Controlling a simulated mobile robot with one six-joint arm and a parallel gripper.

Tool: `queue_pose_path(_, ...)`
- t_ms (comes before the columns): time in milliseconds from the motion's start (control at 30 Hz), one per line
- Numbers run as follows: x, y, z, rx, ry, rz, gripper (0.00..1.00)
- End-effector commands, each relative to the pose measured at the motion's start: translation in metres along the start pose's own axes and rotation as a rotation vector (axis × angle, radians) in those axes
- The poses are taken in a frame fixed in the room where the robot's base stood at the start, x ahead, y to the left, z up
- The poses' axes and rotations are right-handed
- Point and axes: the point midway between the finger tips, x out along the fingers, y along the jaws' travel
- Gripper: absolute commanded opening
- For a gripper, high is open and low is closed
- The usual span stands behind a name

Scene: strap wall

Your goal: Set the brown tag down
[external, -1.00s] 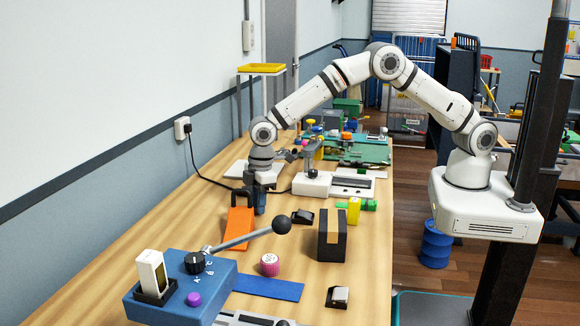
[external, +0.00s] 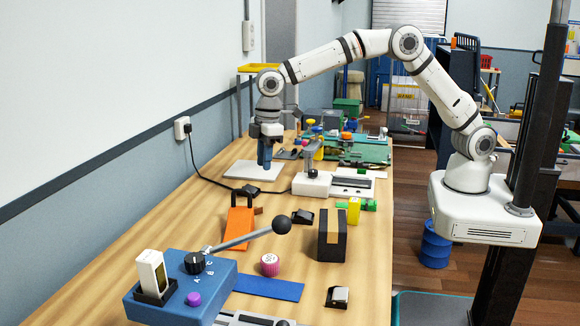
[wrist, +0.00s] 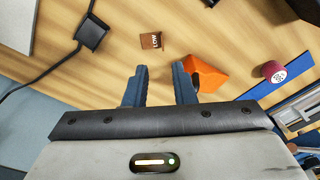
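The brown tag (wrist: 151,40) lies on the wooden table in the wrist view, with lettering on its face. It shows beyond my fingertips and apart from them. In the external view a small brown piece of it (external: 258,210) shows just right of the orange wedge (external: 239,225). My gripper (wrist: 160,70) has its two blue fingers apart with only table between them. In the external view my gripper (external: 264,165) is up above the table, farther back than the tag, over the white plate (external: 240,171).
The orange wedge also shows close to the tag in the wrist view (wrist: 205,75). A black block with a cable (wrist: 91,34) is to the left. A pink knob (external: 270,265), a black box (external: 332,236) and a blue lever box (external: 185,290) stand nearer the camera.

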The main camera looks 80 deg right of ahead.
Motion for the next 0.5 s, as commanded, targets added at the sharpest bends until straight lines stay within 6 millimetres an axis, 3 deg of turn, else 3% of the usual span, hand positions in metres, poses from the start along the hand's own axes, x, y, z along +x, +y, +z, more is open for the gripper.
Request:
queue_pose_path(200,-0.069,0.023,0.079,0.149,0.033,0.029,0.24)
queue_pose_path(500,-0.132,0.021,0.221,0.384,0.077,0.070,0.24)
